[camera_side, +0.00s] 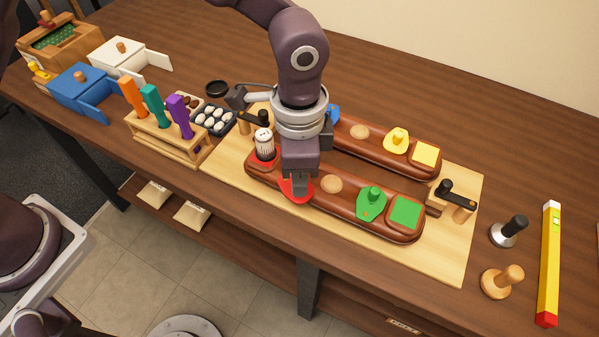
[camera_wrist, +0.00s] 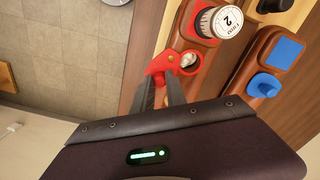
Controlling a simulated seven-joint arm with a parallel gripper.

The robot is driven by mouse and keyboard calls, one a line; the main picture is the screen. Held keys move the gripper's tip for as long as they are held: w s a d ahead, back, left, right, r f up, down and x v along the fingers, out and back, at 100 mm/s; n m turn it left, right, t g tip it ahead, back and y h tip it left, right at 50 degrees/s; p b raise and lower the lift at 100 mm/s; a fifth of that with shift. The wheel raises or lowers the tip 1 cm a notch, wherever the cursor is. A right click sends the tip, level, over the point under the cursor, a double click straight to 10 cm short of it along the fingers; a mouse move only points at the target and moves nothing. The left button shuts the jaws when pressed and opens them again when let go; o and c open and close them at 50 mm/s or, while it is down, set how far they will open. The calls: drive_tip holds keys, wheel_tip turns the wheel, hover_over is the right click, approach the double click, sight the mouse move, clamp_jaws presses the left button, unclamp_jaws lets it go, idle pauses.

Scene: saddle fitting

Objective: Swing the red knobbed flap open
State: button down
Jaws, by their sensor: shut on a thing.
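The red knobbed flap (camera_side: 297,199) is at the front edge of the near reddish-brown block (camera_side: 340,205), partly hidden by my gripper. In the wrist view the red flap (camera_wrist: 163,66) juts past the block's edge, and a pale round spot (camera_wrist: 188,61) shows beside it in a red surround. My gripper (camera_side: 298,190) points down over the flap. In the wrist view my gripper's fingers (camera_wrist: 162,88) are closed in at the flap's knob, which is mostly hidden between them. A white numbered dial (camera_side: 264,143) stands on a red square beside the flap.
On the same block are a green knobbed flap (camera_side: 371,203) and a green square (camera_side: 405,212). A second block behind bears a yellow knobbed flap (camera_side: 397,141). A clamp handle (camera_side: 458,198) stands at the board's right. A rack of coloured handles (camera_side: 165,128) stands left.

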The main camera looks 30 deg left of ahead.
drive_tip(key=c, duration=1.3)
unclamp_jaws()
drive_tip(key=shift+c, duration=0.2)
wheel_tip(320, 180, up, 7)
drive_tip(key=shift+r, duration=0.1)
